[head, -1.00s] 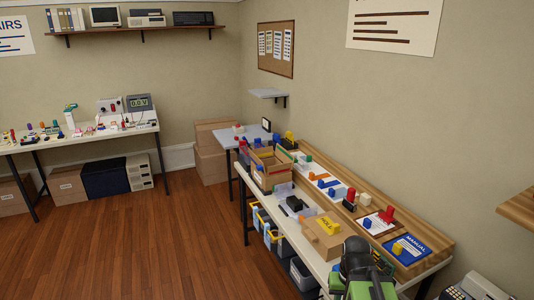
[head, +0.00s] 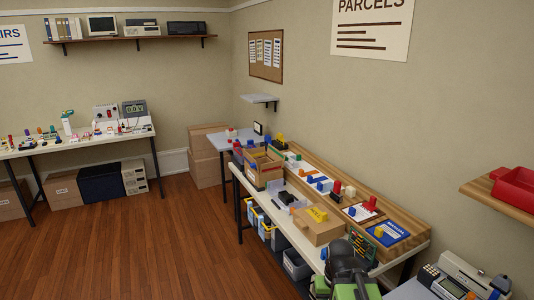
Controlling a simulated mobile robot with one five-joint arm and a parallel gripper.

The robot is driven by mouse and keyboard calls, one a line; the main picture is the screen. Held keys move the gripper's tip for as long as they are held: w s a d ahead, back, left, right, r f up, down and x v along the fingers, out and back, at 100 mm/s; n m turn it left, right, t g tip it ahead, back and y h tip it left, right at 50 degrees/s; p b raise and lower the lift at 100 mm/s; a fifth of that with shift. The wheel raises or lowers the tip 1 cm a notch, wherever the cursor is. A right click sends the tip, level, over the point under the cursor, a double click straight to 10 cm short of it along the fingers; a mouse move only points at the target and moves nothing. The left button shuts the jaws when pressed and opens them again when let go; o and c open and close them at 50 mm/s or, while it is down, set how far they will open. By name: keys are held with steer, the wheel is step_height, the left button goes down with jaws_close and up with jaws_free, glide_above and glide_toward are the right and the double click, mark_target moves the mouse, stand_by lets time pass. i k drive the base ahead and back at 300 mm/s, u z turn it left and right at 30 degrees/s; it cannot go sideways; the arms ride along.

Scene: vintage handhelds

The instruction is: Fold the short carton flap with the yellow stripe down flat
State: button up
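An open brown carton (head: 263,178) stands at the far end of the long workbench. Its upright flaps carry coloured stripes; a yellowish one (head: 260,157) seems to show at the top, but it is too small to tell the short striped flap clearly. My arm's dark grey and green end, with my gripper (head: 343,262), is at the bottom of the head view, over the bench's near end. It is well apart from the carton. Its fingers cannot be made out, and nothing held is visible.
On the workbench (head: 405,258) are a closed box (head: 310,232) with a yellow label, a blue manual (head: 388,233) and several small coloured pieces. A shelf with a red tray (head: 514,188) juts out at right. Wooden floor (head: 130,245) is clear left of the bench.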

mark_target(259, 152)
steer(key=u, duration=0.45)
steer(key=i, duration=1.8)
steer(key=u, duration=0.95)
steer(key=i, duration=3.15)
steer(key=z, duration=0.1)
